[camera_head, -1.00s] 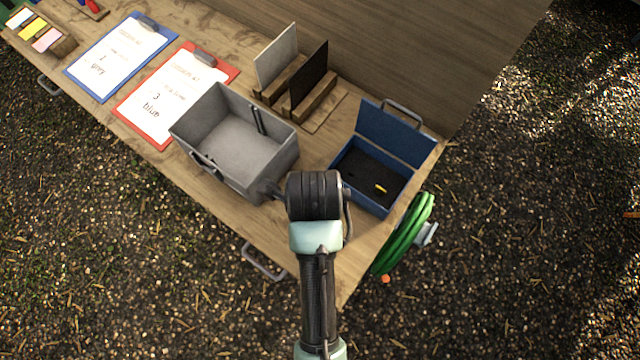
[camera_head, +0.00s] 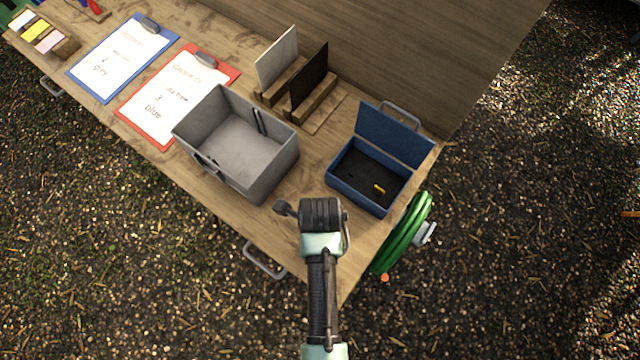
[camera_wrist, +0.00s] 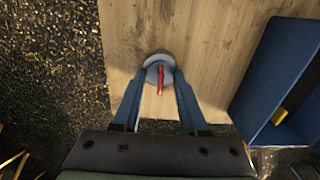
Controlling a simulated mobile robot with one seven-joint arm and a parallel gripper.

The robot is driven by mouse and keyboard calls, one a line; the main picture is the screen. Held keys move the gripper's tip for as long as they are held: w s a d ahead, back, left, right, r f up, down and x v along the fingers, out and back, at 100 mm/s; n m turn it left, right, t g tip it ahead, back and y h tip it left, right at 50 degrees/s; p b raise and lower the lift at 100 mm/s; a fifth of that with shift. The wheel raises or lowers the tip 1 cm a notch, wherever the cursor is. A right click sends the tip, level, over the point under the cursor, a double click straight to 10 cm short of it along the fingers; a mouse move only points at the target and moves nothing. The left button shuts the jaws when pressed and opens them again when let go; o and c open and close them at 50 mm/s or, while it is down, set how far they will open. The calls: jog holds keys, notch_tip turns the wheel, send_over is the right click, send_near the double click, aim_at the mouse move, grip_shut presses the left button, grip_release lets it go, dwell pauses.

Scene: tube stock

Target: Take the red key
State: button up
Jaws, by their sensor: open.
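In the wrist view, the red key (camera_wrist: 160,79) shows as a thin red upright piece on a round grey disc (camera_wrist: 152,62) on the wooden bench. My gripper (camera_wrist: 162,75) is open, with one finger on each side of the key in the picture. I cannot tell the height of the fingertips above the disc, or whether they touch it. In the head view, the wrist of my arm is over the bench's front edge, and the key and fingertips are hidden beneath it.
The open blue box (camera_head: 351,190) with a yellow piece (camera_head: 379,189) stands right of my wrist. The open grey box (camera_head: 271,180) is to the left. A coiled green hose (camera_head: 405,235) hangs at the bench (camera_head: 310,165) end. Clipboards (camera_head: 165,110) lie further left.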

grip_shut()
dwell(0.4)
